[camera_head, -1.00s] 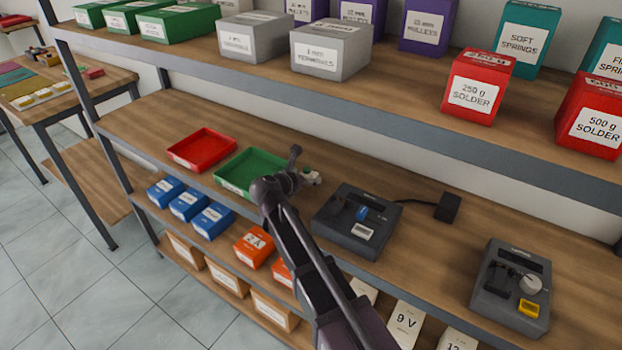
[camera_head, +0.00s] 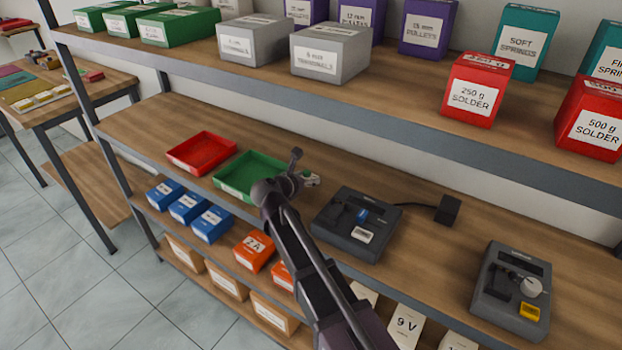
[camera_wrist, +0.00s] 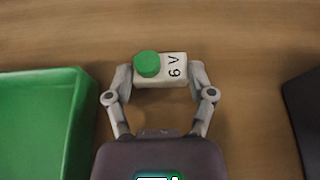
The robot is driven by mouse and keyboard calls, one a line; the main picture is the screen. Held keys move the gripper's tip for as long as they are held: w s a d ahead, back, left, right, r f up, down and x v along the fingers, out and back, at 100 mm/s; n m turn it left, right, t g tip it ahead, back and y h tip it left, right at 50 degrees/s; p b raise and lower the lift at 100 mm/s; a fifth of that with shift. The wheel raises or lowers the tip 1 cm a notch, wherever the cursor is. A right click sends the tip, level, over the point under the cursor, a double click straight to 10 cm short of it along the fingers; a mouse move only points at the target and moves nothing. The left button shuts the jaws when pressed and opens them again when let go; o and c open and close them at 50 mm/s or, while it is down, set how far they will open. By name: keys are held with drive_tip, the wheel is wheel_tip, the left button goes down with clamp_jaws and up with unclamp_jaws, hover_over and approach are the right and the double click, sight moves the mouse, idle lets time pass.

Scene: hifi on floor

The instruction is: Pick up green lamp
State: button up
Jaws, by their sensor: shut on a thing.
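The green lamp is a small white block with a round green cap and the marking "6 V". In the wrist view the green lamp (camera_wrist: 174,79) lies between the two fingers of my gripper (camera_wrist: 160,77), which is shut on its two ends. In the head view my gripper (camera_head: 311,180) is over the middle shelf, just right of the green tray (camera_head: 222,189), with the lamp mostly hidden at its tip. I cannot tell whether the lamp touches the shelf.
A red tray (camera_head: 170,160) stands left of the green one. A dark tester device (camera_head: 345,236) stands close on the right, with a cable to a black adapter (camera_head: 448,208). Another device (camera_head: 489,300) is further right. An upper shelf edge (camera_head: 330,103) runs above.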

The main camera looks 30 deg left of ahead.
drive_tip(key=shift+r, duration=0.15)
wheel_tip(320, 180, up, 3)
drive_tip(key=p, duration=0.3)
drive_tip(key=shift+r+p, duration=0.2)
drive_tip(key=shift+p, duration=0.15)
drive_tip(key=s, duration=0.5)
drive_tip(key=s+p, duration=0.1)
drive_tip(key=s, duration=0.4)
drive_tip(key=s+a+r, duration=0.1)
drive_tip(key=s, duration=0.5)
drive_tip(key=shift+r, duration=0.1)
drive_tip(key=shift+s, duration=0.1)
idle(0.4)
